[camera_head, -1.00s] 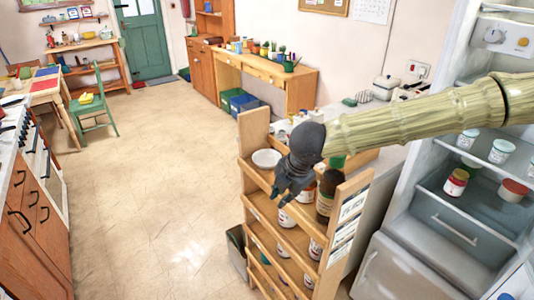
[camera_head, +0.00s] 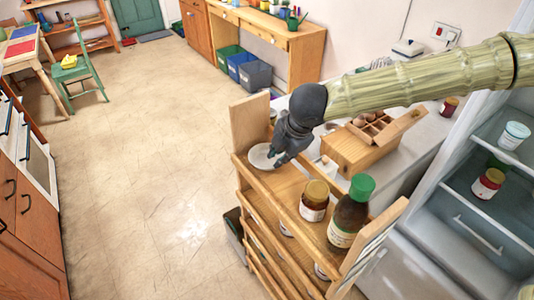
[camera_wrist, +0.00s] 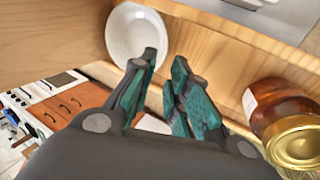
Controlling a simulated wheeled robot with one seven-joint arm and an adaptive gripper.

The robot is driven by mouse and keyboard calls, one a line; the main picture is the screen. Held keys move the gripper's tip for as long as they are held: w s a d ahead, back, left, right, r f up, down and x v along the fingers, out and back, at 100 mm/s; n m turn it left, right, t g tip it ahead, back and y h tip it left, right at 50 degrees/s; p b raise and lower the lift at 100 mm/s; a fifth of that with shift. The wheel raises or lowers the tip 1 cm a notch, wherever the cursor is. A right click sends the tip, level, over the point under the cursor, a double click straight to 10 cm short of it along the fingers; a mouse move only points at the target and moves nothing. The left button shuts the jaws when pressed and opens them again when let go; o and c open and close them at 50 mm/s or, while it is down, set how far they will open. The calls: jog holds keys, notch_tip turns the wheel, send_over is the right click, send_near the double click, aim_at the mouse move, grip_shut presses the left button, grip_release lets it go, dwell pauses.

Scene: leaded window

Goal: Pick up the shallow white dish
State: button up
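The shallow white dish (camera_head: 262,157) sits on the top shelf of the wooden rack (camera_head: 287,190), near its far end panel. In the wrist view the dish (camera_wrist: 132,38) shows just beyond the fingers, left of centre, its lower right part hidden by a finger. My gripper (camera_head: 277,159) is over the dish's right side in the head view. In the wrist view my gripper (camera_wrist: 166,62) has its two fingers apart with nothing between them. I cannot tell whether a fingertip touches the dish.
A gold-lidded jar (camera_head: 314,200) and a green-capped brown bottle (camera_head: 349,211) stand on the same shelf, towards the near end. The end panel (camera_head: 250,122) rises behind the dish. A wooden box (camera_head: 362,147) is to the right, and an open fridge (camera_head: 480,190) is farther right.

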aim_at(266, 159)
jog(key=shift+s+a+f, duration=0.15)
jog(key=shift+s+f, duration=0.1)
jog(key=shift+s, duration=0.5)
jog(key=w+f, duration=0.1)
jog(key=w+f+p, duration=0.1)
jog(key=w+f, duration=0.1)
jog(key=shift+w+a, duration=0.15)
jog(key=shift+w, duration=0.1)
jog(key=shift+w+f+p, duration=0.1)
jog(key=shift+f+p, duration=0.15)
jog(key=shift+p, duration=0.25)
jog(key=shift+s+a+f+p, duration=0.15)
jog(key=shift+s+f+p, duration=0.15)
jog(key=shift+f+p, duration=0.15)
jog(key=shift+w+a+f, duration=0.1)
jog(key=shift+f, duration=0.25)
jog(key=shift+w+f, duration=0.55)
jog(key=shift+f, duration=0.1)
jog(key=shift+s+r, duration=0.1)
jog(key=shift+s, duration=0.1)
jog(key=shift+c, duration=0.6)
grip_shut()
